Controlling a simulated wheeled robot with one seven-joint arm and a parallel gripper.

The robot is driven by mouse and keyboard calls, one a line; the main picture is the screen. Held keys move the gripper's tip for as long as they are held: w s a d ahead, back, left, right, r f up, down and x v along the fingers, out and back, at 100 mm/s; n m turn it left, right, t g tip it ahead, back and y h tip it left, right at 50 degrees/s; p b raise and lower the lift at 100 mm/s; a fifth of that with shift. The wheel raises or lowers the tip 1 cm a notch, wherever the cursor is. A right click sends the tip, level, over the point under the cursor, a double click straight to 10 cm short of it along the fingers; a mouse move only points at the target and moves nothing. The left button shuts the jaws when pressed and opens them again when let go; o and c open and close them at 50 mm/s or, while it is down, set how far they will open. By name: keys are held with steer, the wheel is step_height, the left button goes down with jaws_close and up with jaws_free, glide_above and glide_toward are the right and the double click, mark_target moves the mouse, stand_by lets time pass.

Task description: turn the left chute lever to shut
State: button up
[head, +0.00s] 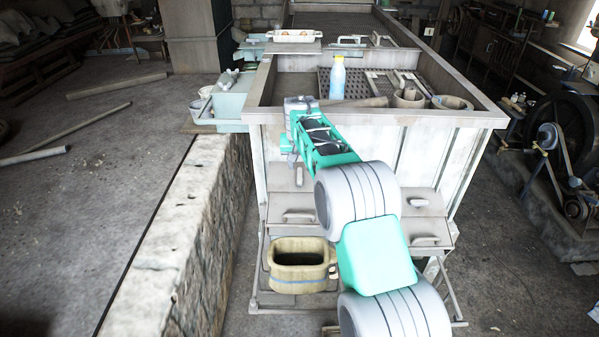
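The left chute (284,202) is a sloping metal panel low on the front of the big metal bin. A bar-like handle (299,216), which looks like the left chute lever, lies roughly level across its lower part. My gripper (290,148) is at the far end of my teal and white arm, by the bin's front rim, above and apart from that handle. Its fingers are small and partly hidden by the arm, so I cannot tell if they are open or shut. The right chute has a similar handle (426,240), with another short bar (418,202) above it.
A tan tub (298,286) stands under the left chute. A stone wall (170,240) runs along the left. A belt-drive engine (565,140) stands at right, with open floor between.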

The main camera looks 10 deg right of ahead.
mark_target(300, 175)
steer(key=shift+w+f, duration=0.35)
steer(key=shift+w, duration=0.1)
steer(key=p+x, duration=0.1)
steer(key=x, duration=0.6)
steer(key=shift+w+f+p, duration=0.15)
steer(key=shift+f+p, duration=0.1)
steer(key=shift+p, duration=0.15)
jaws_close()
